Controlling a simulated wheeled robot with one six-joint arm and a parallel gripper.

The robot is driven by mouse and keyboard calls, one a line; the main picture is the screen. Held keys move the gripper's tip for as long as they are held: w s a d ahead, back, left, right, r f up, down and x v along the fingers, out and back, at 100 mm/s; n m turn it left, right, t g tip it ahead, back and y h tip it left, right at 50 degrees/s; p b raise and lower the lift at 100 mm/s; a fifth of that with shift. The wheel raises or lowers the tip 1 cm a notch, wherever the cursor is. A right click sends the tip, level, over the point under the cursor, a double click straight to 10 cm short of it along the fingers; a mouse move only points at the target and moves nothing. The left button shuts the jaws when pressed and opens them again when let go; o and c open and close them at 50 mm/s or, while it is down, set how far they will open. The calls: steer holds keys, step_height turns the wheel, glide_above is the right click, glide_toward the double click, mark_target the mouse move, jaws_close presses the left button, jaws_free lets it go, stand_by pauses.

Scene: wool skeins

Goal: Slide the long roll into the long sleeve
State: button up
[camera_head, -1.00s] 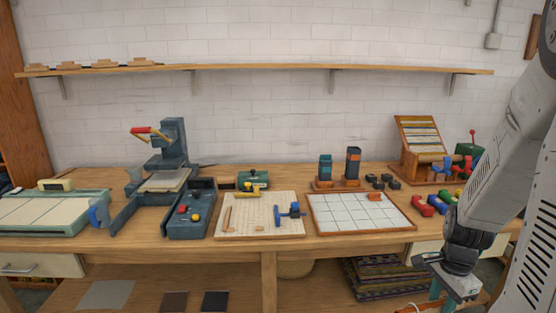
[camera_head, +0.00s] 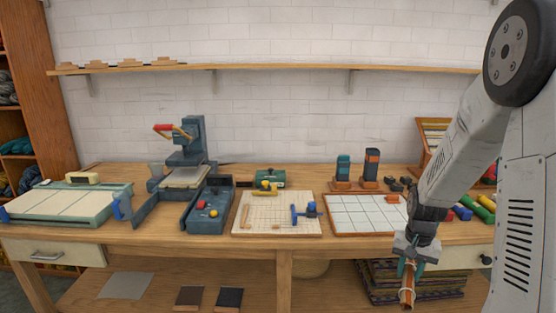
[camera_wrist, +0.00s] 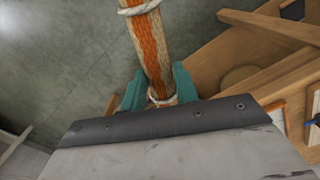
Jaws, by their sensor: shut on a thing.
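My gripper (camera_head: 409,264) hangs in front of the bench, at the lower right of the head view. Its teal fingers are shut on a long orange roll (camera_head: 407,289) that points downward below them. In the wrist view the roll (camera_wrist: 150,45) is orange and cream knit, with pale string tied around it. It runs from between the fingers (camera_wrist: 158,88) up past the top edge, so its far end is out of that view.
The bench carries a white gridded tray (camera_head: 350,225), a pegged board (camera_head: 276,226), a blue-grey press (camera_head: 190,150) and a green-framed board (camera_head: 60,208). Coloured rolls (camera_head: 484,208) lie at the right, partly behind my arm. Folded textiles (camera_head: 380,290) lie on the lower shelf near the roll.

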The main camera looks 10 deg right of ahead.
steer(key=w+a+f+n, duration=0.2)
steer(key=w+a+f, duration=0.1)
steer(key=a, duration=0.4)
steer(key=w+a+f+n, duration=0.3)
steer(key=w+a, duration=0.1)
steer(key=a, duration=0.3)
steer(key=w+a+f+n, duration=0.2)
steer(key=w+a+n, duration=0.1)
steer(key=a, duration=0.5)
steer(key=shift+w+f, duration=0.35)
steer(key=shift+f, duration=0.05)
steer(key=shift+a, duration=0.1)
